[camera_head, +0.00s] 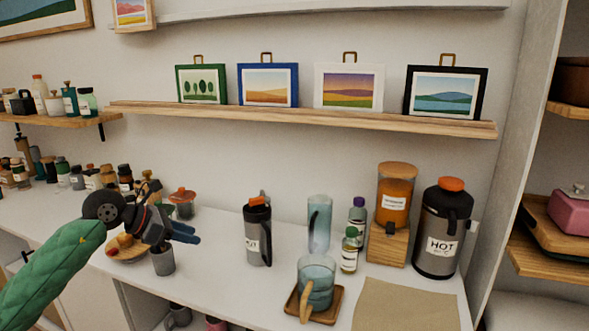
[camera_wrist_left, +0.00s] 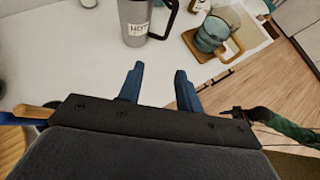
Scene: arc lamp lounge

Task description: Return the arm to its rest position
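My left arm, in a green quilted sleeve, comes in from the left in the head view. Its gripper (camera_head: 190,236) is above the white counter (camera_head: 225,290), over and beside a grey cup (camera_head: 163,262). In the left wrist view the two blue fingers (camera_wrist_left: 160,84) stand apart with nothing between them, and bare counter shows beyond. My right gripper does not show in the head view. A green-sleeved arm part (camera_wrist_left: 290,128) shows at the right of the left wrist view, but no fingers can be made out on it.
A grey HOT tumbler (camera_head: 258,238) stands right of the gripper. Further right are a glass pitcher (camera_head: 316,277) on a wooden tray (camera_head: 325,317), bottles (camera_head: 349,255), an orange-filled dispenser (camera_head: 394,200) and a large HOT flask (camera_head: 438,235). Several jars (camera_head: 100,178) crowd the counter's left.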

